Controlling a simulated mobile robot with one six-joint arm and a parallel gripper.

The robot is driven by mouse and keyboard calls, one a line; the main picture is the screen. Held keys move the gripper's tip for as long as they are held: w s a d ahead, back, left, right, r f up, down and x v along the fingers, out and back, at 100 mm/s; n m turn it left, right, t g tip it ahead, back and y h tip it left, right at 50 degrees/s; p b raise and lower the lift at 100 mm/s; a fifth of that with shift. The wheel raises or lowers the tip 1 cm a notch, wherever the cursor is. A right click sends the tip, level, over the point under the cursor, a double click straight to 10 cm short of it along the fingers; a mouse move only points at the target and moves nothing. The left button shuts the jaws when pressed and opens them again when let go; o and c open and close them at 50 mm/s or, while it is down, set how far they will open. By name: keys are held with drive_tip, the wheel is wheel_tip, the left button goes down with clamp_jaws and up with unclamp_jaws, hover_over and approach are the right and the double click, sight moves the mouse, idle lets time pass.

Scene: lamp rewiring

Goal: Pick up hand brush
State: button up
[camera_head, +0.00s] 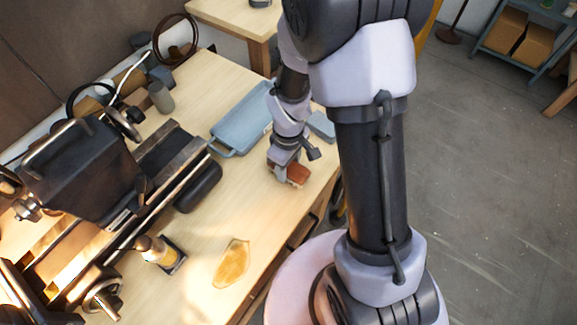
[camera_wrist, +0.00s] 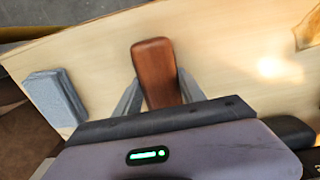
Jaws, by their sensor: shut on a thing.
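The hand brush shows as a reddish-brown wooden block (camera_wrist: 157,72) between the two grey fingers of my gripper (camera_wrist: 158,95) in the wrist view. The fingers touch its sides, and its lower end is hidden behind the gripper body. In the head view the brush (camera_head: 298,174) is a small brown piece at the end of my gripper (camera_head: 288,170), over the right part of the workbench (camera_head: 225,180). My gripper is shut on the brush. I cannot tell whether the brush is touching the bench or slightly above it.
A blue tray (camera_head: 240,122) lies behind the gripper. A grey-blue block (camera_head: 321,126) is near the bench's right edge, also in the wrist view (camera_wrist: 56,98). A lathe-like machine (camera_head: 85,170) fills the left.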

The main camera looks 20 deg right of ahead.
drive_tip(key=shift+r, duration=0.5)
wheel_tip(320, 180, up, 2)
drive_tip(key=shift+r+p, duration=0.25)
drive_tip(key=shift+p, duration=0.6)
drive_tip(key=s+a, duration=0.1)
drive_tip(key=s, duration=0.2)
drive_tip(key=s+a, duration=0.2)
drive_tip(key=s+a+r, duration=0.1)
drive_tip(key=s+a, duration=0.1)
drive_tip(key=s, duration=0.1)
drive_tip(key=shift+s+a+p, duration=0.25)
drive_tip(key=shift+s+p, duration=0.05)
drive_tip(key=shift+p, duration=0.05)
drive_tip(key=s+b, duration=0.1)
drive_tip(key=b, duration=0.1)
drive_tip(key=a+f+b, duration=0.1)
drive_tip(key=b, duration=0.2)
drive_tip(key=shift+s+a+f, duration=0.1)
drive_tip(key=shift+s+a, duration=0.1)
drive_tip(key=shift+s, duration=0.15)
drive_tip(key=s+b, duration=0.1)
drive_tip(key=b, duration=0.1)
drive_tip(key=s+a+b, duration=0.1)
drive_tip(key=b, duration=0.1)
drive_tip(key=shift+s+a+r+b, duration=0.15)
drive_tip(key=shift+s+r+b, duration=0.15)
drive_tip(key=shift+r, duration=0.1)
drive_tip(key=shift+s+a+r, duration=0.15)
drive_tip(key=shift+s+r, duration=0.15)
drive_tip(key=shift+r, duration=0.15)
